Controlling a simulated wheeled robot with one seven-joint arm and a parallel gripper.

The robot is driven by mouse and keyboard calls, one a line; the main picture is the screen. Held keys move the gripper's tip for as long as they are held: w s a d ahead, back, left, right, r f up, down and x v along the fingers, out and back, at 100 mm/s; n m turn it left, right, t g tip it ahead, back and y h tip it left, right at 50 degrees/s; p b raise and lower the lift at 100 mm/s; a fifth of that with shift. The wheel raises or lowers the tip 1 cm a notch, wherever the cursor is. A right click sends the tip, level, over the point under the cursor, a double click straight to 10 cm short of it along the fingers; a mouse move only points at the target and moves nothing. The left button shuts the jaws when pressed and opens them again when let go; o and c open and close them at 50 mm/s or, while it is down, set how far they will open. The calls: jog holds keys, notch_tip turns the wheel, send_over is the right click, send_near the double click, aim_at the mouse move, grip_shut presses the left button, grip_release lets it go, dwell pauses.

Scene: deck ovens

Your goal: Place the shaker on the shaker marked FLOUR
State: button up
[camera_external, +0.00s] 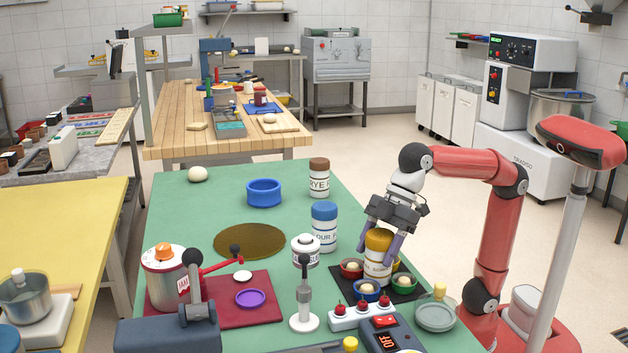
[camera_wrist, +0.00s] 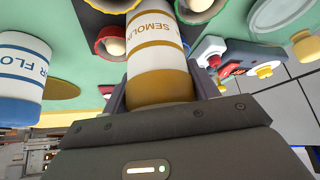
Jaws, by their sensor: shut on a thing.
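My gripper (camera_external: 379,238) is shut on a white shaker (camera_external: 377,267) with a mustard-yellow lid. In the wrist view this shaker (camera_wrist: 156,42) reads SEMOLINA, and its lid end is between the fingers. It is upright over the dark mat with the small bowls; I cannot tell whether its base touches the mat. The shaker marked FLOUR (camera_external: 324,235) is white with a blue lid and stands upright on the green table, left of my gripper. It also shows at the left of the wrist view (camera_wrist: 24,62). Its blue lid has nothing on it.
A brown-lidded shaker marked RYE (camera_external: 319,181) stands behind the FLOUR one. Small bowls with pale balls, such as a green bowl (camera_external: 404,283), crowd the held shaker. A blue ring-shaped dish (camera_external: 264,193) and a brown disc (camera_external: 249,241) lie left. A white-topped stand (camera_external: 305,287) is in front.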

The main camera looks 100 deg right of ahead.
jog(key=shift+f, duration=0.2)
jog(key=o, duration=1.1)
jog(key=shift+r, duration=0.15)
jog(key=shift+s+r, duration=0.1)
jog(key=shift+r, duration=0.15)
jog(key=shift+o, duration=0.5)
jog(key=p+v, duration=0.1)
jog(key=v, duration=1)
jog(key=shift+d+r+p, duration=0.2)
jog(key=shift+r+p, duration=0.05)
jog(key=shift+p, duration=0.1)
